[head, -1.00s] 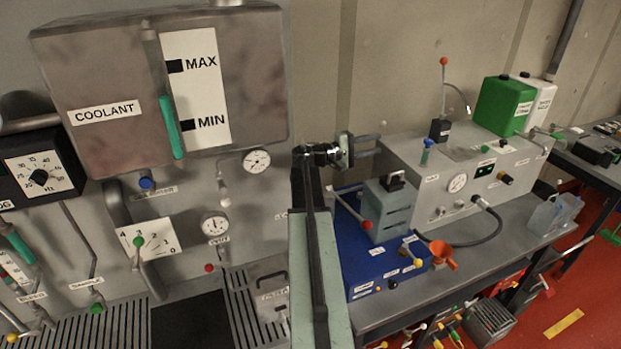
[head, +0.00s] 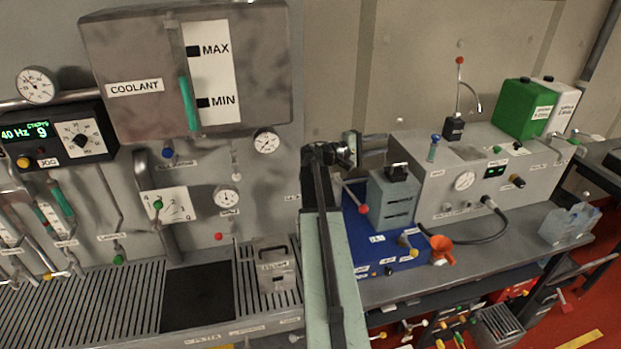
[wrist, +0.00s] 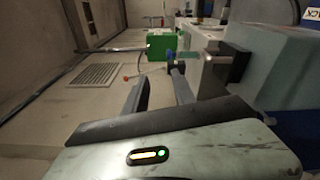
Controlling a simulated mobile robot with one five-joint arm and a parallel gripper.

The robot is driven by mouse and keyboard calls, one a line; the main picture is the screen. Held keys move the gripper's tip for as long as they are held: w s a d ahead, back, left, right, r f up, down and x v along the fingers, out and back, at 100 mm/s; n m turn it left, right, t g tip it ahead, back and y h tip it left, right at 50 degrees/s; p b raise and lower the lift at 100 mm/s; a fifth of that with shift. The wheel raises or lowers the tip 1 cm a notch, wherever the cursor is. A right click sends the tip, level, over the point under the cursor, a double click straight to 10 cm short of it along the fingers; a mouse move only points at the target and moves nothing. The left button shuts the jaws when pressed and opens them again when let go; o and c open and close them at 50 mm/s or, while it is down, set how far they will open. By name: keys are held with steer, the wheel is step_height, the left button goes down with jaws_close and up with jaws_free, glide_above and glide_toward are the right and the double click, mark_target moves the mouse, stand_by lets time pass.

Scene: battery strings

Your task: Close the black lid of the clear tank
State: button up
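No clear tank with a black lid can be made out for certain. A pale translucent container (head: 568,226) stands on the right bench, small in the head view; I cannot make out a black lid on it. A grey-green slotted box (head: 391,204) with a black piece (head: 397,172) on top stands on a blue base (head: 362,243). My gripper (head: 374,150) is raised near this box, to its upper left in the head view. In the wrist view my gripper's two dark fingers (wrist: 160,76) are apart with nothing between them.
A steel coolant tank (head: 268,75) hangs on the left wall above valves and a slatted bench (head: 90,305). Red floor (head: 602,285) shows at right.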

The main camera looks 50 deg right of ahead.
steer(key=w+a+f+n+t+b, duration=0.1)
steer(key=w+a+f+t+b, duration=0.1)
steer(key=w+a+f, duration=0.3)
steer(key=w+a+f+n+t+y+b, duration=0.1)
steer(key=w+a+f, duration=0.4)
steer(key=w+a, duration=0.5)
steer(key=a+t+b, duration=0.1)
steer(key=a+t, duration=0.1)
steer(key=a, duration=0.1)
steer(key=shift+w+n+b, duration=0.3)
steer(key=shift+w, duration=0.1)
steer(key=shift+f, duration=0.1)
